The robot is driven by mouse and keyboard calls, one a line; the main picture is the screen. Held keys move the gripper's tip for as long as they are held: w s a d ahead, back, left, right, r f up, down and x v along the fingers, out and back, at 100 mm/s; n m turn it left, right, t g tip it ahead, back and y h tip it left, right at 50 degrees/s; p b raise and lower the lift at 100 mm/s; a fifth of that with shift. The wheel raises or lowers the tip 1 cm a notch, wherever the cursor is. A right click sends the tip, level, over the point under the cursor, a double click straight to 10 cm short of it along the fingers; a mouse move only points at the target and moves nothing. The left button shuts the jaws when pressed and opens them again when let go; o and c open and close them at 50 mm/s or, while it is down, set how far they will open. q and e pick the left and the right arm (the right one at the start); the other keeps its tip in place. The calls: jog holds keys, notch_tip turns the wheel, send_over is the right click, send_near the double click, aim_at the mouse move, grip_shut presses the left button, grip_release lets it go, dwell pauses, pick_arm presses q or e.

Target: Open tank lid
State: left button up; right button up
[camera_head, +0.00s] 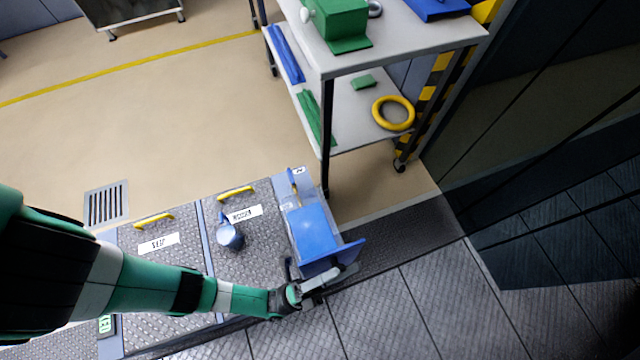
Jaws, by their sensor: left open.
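A blue box-like unit (310,228), likely the tank, sits at the right end of the metal floor plates. A blue panel (334,257) stands tilted at its near edge; I cannot tell for certain whether this is the lid. My left gripper (338,280) is open, just below this panel in the picture, with its grey fingers close against the panel's lower edge. I cannot tell whether they touch it. My left arm crosses from the left and hides part of the plates. My right gripper is not in view.
A shelf cart (345,62) behind holds a green box (336,22) and a yellow ring (393,113). Dark floor tiles (370,310) at the right front are clear.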

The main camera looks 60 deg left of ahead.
pick_arm(q)
jog(key=b+v, duration=0.4)
jog(key=v, duration=0.7)
jog(key=shift+s+f, duration=0.2)
jog(key=shift+s, duration=0.05)
jog(key=shift+a, duration=0.1)
